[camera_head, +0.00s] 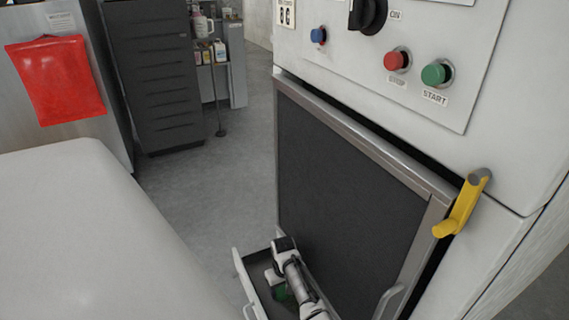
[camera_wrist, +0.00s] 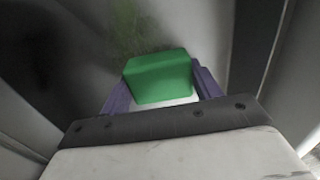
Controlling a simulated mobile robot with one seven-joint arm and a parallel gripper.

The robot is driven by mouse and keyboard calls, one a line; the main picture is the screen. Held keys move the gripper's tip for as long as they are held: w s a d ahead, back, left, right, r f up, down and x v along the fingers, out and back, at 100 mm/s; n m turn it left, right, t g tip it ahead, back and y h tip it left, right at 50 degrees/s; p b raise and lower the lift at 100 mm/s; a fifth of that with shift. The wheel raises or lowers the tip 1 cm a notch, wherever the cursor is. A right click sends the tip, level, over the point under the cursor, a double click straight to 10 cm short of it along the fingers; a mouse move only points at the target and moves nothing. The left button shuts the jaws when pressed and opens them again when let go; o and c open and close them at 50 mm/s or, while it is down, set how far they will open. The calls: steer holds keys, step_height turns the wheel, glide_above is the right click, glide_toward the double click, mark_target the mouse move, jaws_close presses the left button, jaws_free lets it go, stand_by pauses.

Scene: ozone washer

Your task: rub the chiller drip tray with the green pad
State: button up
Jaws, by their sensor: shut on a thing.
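The green pad (camera_wrist: 158,78) is a block held between the two purple fingers of my gripper (camera_wrist: 160,90) in the wrist view. My gripper is shut on it. In the head view my gripper (camera_head: 279,285) reaches down into the chiller drip tray (camera_head: 243,273), a shallow pulled-out tray with a pale rim at the foot of the machine. In the wrist view a faint greenish smear lies on the grey surface just beyond the pad. Whether the pad touches the tray floor is hard to tell.
The machine's dark front panel (camera_head: 345,185) stands right beside the tray. A yellow handle (camera_head: 462,205) juts out at its upper right, below the red and green buttons. A red pouch (camera_head: 56,80) hangs at the left. Grey floor (camera_head: 215,190) is clear behind.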

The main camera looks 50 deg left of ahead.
steer(key=shift+w+a+r, duration=0.1)
steer(key=shift+w+r, duration=0.05)
steer(key=shift+w, duration=0.35)
steer(key=shift+w+a+r, duration=0.1)
steer(key=shift+w+r, duration=0.05)
steer(key=shift+w, duration=0.3)
steer(key=shift+s+a+p, duration=0.4)
steer(key=shift+s+p, duration=0.4)
steer(key=shift+p, duration=0.05)
steer(key=shift+s+a+f+p, duration=0.1)
steer(key=shift+s+a+p, duration=0.2)
steer(key=shift+s, duration=0.8)
steer(key=shift+s+a+f+p, duration=0.1)
steer(key=shift+s+a+p, duration=0.2)
steer(key=shift+s, duration=0.8)
steer(key=shift+s+a+f+p, duration=0.1)
steer(key=shift+s+a+p, duration=0.2)
steer(key=shift+s, duration=0.8)
steer(key=shift+d, duration=0.1)
step_height(320, 180, up, 6)
steer(key=p, duration=0.6)
steer(key=shift+r+p, duration=1.4)
steer(key=shift+r, duration=0.1)
